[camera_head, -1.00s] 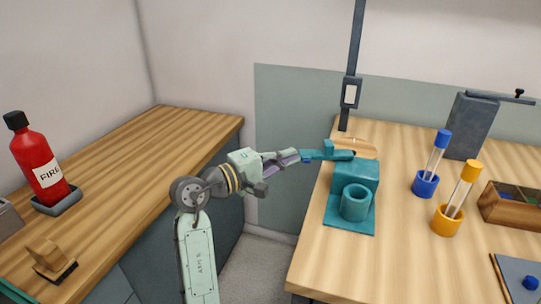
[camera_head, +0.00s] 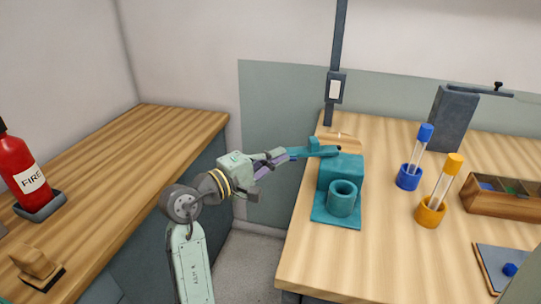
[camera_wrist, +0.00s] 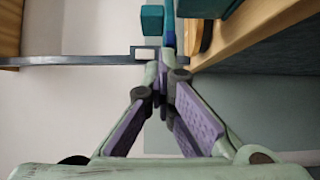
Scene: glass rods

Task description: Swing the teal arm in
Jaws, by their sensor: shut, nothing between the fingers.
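The teal fixture (camera_head: 341,167) stands near the left edge of the right bench, with a round cup (camera_head: 342,198) in front. Its teal arm (camera_head: 325,151) lies across the top and points left, past the bench edge, with a small upright block (camera_head: 314,143) on it. My gripper (camera_head: 287,155) is shut and empty at the arm's left end; I cannot tell whether it touches. In the wrist view, my gripper (camera_wrist: 165,78) has its fingers together just below the arm's blue end (camera_wrist: 170,42).
A dark post (camera_head: 336,60) rises behind the fixture. Blue (camera_head: 409,177) and yellow (camera_head: 430,211) holders with glass rods stand to the right, near a wooden box (camera_head: 500,198). A red extinguisher (camera_head: 24,168) stands on the left bench. A gap separates the benches.

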